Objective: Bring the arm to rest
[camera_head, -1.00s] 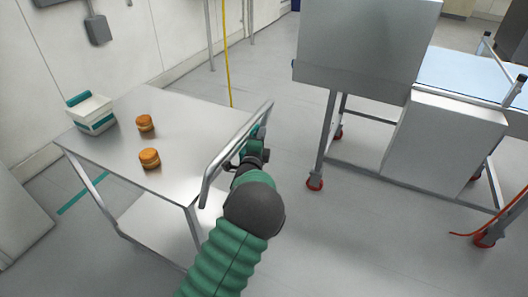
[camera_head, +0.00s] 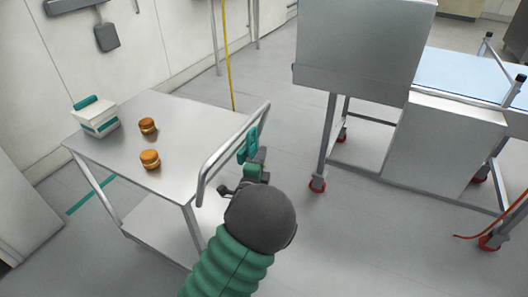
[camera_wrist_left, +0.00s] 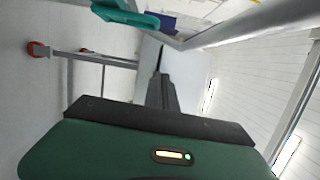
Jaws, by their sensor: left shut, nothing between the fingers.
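My left arm comes up from the bottom of the head view, with green ribbed sleeve and dark joint. My left gripper (camera_head: 250,145) is beside the cart's handle rail, on the side away from the tabletop. I cannot tell if the gripper touches the rail. My right gripper is in neither view.
A steel cart (camera_head: 185,125) carries two orange-brown filled rounds (camera_head: 148,126) (camera_head: 150,159) and a white-and-green tub (camera_head: 95,117). Its tubular handle (camera_head: 232,150) stands close to my arm. A grey cabinet on a wheeled frame (camera_head: 365,50) stands at right. Open floor lies between.

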